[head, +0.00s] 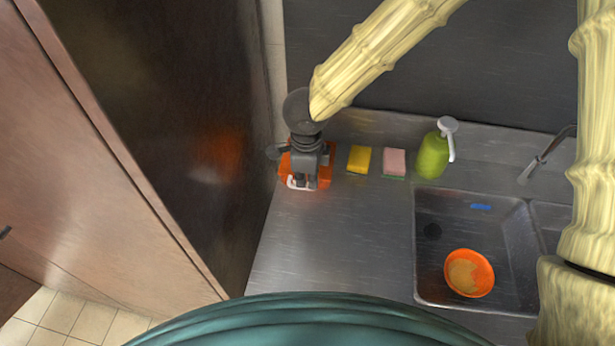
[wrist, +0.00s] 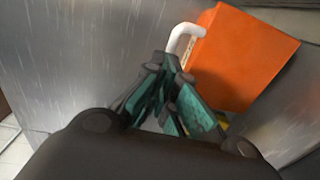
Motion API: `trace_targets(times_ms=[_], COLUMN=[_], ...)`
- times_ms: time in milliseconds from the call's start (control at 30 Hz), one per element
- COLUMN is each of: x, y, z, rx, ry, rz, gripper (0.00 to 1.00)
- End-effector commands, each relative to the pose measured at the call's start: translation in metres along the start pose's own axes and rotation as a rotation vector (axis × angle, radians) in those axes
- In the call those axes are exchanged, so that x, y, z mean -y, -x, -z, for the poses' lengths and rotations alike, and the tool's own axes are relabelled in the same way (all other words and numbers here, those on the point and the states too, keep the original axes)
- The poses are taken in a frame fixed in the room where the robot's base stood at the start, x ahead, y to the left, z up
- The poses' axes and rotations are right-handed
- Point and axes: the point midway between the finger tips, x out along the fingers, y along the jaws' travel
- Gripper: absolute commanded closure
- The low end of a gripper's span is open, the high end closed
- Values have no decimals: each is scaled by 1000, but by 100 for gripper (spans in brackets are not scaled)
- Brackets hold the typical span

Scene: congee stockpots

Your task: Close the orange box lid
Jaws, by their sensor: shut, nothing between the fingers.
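The orange box (head: 326,175) stands on the metal counter at the left end, mostly hidden under my gripper in the head view. In the wrist view the orange box (wrist: 245,58) shows as a flat orange face at the upper right. A white curved handle (wrist: 186,33) sticks out at its left edge; it also shows in the head view (head: 297,184). My gripper (wrist: 170,66) is shut and empty, with its fingertips close below the handle. I cannot tell whether they touch it, or how far the lid is open.
A yellow sponge (head: 359,159) and a pink sponge (head: 395,163) lie right of the box, then a green soap bottle (head: 433,156). A sink (head: 428,270) holds an orange bowl (head: 469,273). A tall dark cabinet side (head: 190,130) borders the counter on the left. The counter front is clear.

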Motion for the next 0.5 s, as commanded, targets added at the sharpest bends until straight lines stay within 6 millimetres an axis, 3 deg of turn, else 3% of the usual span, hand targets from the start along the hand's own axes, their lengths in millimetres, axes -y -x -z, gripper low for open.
trace_targets(times_ms=[267,500], x=[-1,-6], y=[24,64], z=[0,0], rx=[2,4], ry=[-3,-2], rz=[3,3], gripper=[100,100])
